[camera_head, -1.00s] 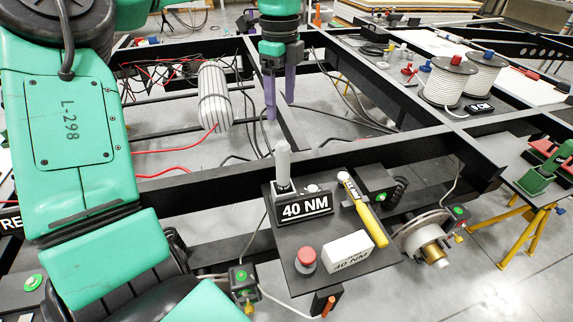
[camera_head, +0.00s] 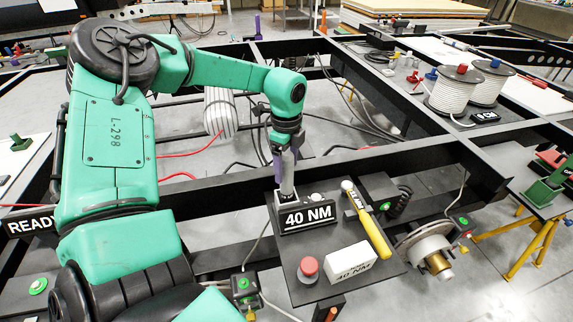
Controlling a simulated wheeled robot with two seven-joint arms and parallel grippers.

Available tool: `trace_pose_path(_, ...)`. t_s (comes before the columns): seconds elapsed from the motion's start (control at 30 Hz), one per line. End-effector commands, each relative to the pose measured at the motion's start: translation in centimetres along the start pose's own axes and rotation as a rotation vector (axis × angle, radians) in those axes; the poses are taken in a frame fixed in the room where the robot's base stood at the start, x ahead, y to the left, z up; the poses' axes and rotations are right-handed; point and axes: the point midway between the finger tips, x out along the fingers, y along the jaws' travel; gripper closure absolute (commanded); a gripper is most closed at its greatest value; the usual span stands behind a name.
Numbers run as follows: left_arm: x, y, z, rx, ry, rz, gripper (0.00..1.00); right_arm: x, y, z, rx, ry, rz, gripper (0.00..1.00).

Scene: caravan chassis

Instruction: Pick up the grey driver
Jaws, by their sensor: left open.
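The grey driver (camera_head: 287,182) stands upright behind the "40 NM" sign (camera_head: 307,216) on the dark tool shelf (camera_head: 290,258). Its lower part shows; its top is hidden by my left gripper (camera_head: 284,162). The left gripper points down over the driver, with its purple fingers open around or beside the upper part; I cannot tell whether they touch it. My right gripper is not in view.
A yellow-handled tool (camera_head: 370,226) lies to the right on the same shelf. A red button (camera_head: 308,268) and a white "40 NM" block (camera_head: 349,262) are in front. A black chassis beam (camera_head: 420,158) runs just behind the shelf.

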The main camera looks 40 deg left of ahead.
Motion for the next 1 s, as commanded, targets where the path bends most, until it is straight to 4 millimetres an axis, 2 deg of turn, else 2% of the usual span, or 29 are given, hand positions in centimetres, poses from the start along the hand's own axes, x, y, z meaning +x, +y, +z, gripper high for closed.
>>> trace_pose_path(0.13, 0.01, -0.02, -0.01, 0.000, 0.000, -0.001, 0.19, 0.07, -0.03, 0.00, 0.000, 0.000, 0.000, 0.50)
trace_pose_path(0.27, -0.01, -0.02, -0.01, 0.000, 0.000, 0.000, 0.69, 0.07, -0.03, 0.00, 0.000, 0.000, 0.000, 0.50)
trace_pose_path(0.3, -0.02, -0.02, -0.01, 0.000, 0.000, 0.000, 0.84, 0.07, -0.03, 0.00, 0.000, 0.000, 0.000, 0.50)
trace_pose_path(0.33, -0.02, -0.02, -0.01, 0.000, 0.000, 0.000, 0.96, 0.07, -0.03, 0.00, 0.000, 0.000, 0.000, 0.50)
trace_pose_path(0.37, -0.03, -0.02, -0.01, 0.000, 0.000, 0.000, 1.00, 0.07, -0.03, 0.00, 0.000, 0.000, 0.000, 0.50)
trace_pose_path(1.0, -0.07, -0.04, 0.01, 0.000, -0.001, -0.001, 1.00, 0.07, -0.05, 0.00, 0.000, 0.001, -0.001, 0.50)
